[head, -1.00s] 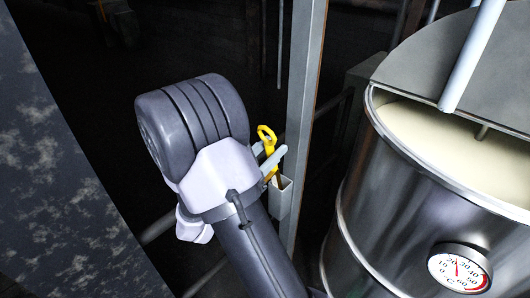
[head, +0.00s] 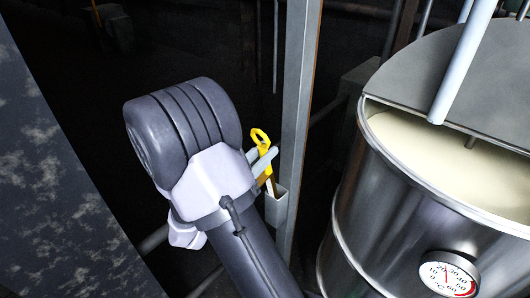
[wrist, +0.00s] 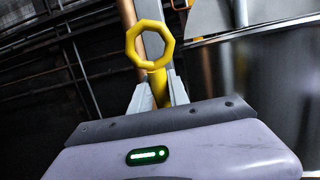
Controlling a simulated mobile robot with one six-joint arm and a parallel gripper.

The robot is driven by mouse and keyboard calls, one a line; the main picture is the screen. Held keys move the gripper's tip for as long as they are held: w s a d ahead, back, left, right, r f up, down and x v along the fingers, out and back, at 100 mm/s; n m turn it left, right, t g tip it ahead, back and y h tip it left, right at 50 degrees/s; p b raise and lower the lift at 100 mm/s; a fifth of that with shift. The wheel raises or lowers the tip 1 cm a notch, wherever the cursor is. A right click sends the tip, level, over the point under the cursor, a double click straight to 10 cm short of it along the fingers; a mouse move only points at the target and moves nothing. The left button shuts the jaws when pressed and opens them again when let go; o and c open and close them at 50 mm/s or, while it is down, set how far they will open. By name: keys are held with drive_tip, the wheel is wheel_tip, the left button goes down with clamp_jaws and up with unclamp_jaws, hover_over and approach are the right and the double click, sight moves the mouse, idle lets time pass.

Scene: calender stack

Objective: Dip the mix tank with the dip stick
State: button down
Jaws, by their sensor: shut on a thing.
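The dip stick has a yellow handle with a ring (head: 260,137) on top and a brown shaft. My gripper (head: 263,160) is shut on the handle just below the ring; the wrist view shows the handle (wrist: 157,84) between my two fingers (wrist: 158,94). The stick is close to upright. Its lower part is hidden inside a small grey holder (head: 277,212) on a post. The mix tank (head: 385,215) is a steel drum at the right, half covered by a grey lid, with cream liquid (head: 430,138) showing in the open half.
The grey post (head: 297,110) stands between my gripper and the tank. A pale pipe (head: 462,65) slants down to the tank's top. A dial gauge (head: 447,275) sits on the tank's side. A mottled grey panel (head: 60,190) fills the left.

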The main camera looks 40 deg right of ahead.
drive_tip(key=a+r+p, duration=0.3)
drive_tip(key=r+p, duration=0.9)
drive_tip(key=r, duration=0.1)
drive_tip(key=shift+r, duration=0.15)
idle(0.3)
drive_tip(key=shift+s, duration=0.15)
